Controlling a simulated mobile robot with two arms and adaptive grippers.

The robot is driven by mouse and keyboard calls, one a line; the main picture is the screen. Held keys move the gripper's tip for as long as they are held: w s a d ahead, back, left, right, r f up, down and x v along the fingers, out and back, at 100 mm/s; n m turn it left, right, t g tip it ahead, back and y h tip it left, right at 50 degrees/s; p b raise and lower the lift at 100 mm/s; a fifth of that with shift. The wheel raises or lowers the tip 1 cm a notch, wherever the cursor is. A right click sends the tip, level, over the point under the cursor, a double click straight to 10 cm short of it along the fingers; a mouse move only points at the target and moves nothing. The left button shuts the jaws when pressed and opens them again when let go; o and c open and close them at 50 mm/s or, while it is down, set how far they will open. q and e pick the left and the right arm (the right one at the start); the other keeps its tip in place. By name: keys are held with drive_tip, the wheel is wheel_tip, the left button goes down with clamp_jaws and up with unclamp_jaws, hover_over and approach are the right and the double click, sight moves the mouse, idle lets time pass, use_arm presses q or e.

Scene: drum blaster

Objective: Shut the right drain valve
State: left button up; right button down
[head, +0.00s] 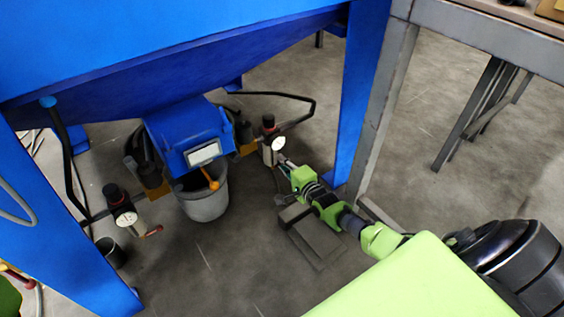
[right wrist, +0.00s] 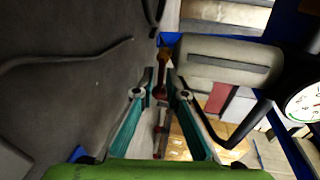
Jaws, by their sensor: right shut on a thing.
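My right gripper (head: 287,163) reaches in from the lower right to the fittings under the blue machine, just below the right pressure gauge (head: 277,143). In the right wrist view its fingertips (right wrist: 161,86) are closed on the slim reddish handle of the right drain valve (right wrist: 161,91). In the head view the gripper mostly hides that handle, so its angle is hard to tell. The round gauge also shows at the right of the right wrist view (right wrist: 303,103). My left gripper is not in view.
A grey bucket (head: 205,203) stands under the blue outlet box. A left gauge (head: 127,219) with a red-handled valve (head: 153,231) hangs above a small dark cup (head: 111,252). A blue leg (head: 357,100) and a grey table frame (head: 383,110) stand close to my right arm.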

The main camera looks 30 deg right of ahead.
idle(0.3)
drive_tip(key=c, duration=2)
unclamp_jaws()
drive_tip(key=shift+s, duration=0.1)
drive_tip(key=s, duration=0.4)
drive_tip(key=s+r, duration=0.1)
drive_tip(key=s, duration=0.2)
drive_tip(key=s+r, duration=0.1)
drive_tip(key=s, duration=0.3)
drive_tip(key=shift+s+a+r, duration=0.2)
drive_tip(key=shift+s, duration=0.1)
